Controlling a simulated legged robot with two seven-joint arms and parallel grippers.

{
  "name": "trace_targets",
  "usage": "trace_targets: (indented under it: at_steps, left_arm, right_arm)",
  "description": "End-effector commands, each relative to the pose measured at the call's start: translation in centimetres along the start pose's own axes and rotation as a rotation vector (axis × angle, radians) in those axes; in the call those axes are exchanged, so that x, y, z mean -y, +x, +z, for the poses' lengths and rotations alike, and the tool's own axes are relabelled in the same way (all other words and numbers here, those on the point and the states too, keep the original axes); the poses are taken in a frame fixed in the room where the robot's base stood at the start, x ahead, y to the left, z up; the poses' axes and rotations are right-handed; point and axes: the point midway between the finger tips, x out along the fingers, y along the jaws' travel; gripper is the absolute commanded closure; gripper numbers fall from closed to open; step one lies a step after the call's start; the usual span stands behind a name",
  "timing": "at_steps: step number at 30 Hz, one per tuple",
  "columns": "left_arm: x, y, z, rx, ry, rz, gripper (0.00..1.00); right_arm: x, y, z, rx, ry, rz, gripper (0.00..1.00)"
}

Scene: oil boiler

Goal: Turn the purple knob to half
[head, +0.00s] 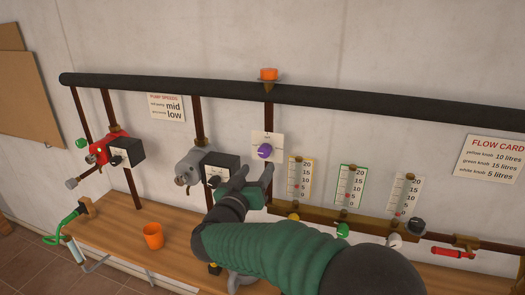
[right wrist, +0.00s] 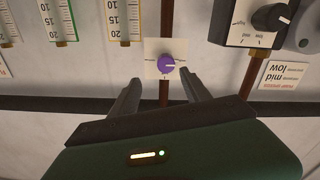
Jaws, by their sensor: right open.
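The purple knob (head: 264,151) sits on a white square plate (head: 266,140) on the wall, below the dark horizontal pipe. It also shows in the right wrist view (right wrist: 167,67), which is upside down; there its pale pointer mark points to the right. My right gripper (head: 254,175) is open and empty, just below and in front of the knob in the head view. In the right wrist view its fingers (right wrist: 160,81) stand apart, one to each side of the knob's line, not touching it. The plate's lettering is too small to read. My left gripper is not in view.
A grey pump (head: 188,167) with a black control box (head: 220,170) is left of the knob. Gauges, including a yellow-edged one (head: 299,177), stand to its right. A red pump (head: 103,150) is farther left. An orange cup (head: 153,236) stands on the wooden bench (head: 115,236).

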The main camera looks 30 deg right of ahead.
Motion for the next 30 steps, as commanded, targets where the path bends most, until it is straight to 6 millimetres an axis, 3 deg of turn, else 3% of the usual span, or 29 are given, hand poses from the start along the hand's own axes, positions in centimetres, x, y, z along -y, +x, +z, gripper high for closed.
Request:
trace_targets:
  at_steps: [6,12,17,24,30]
  left_arm:
    - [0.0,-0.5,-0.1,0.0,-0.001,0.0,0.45]
    - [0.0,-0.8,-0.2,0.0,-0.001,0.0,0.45]
    - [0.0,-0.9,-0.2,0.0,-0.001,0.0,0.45]
    - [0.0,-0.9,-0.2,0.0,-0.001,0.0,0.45]
    - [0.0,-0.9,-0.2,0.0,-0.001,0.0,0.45]
  right_arm:
    - [0.3,5.6,-0.2,-0.001,-0.002,0.001,0.45]
    - [0.2,9.5,-0.2,-0.001,0.001,-0.002,0.45]
    - [0.2,10.8,-0.1,-0.002,0.0,-0.003,0.45]
    - [0.3,10.8,-0.1,-0.003,0.0,-0.004,0.46]
    - [0.3,10.7,-0.2,-0.004,-0.001,-0.004,0.72]
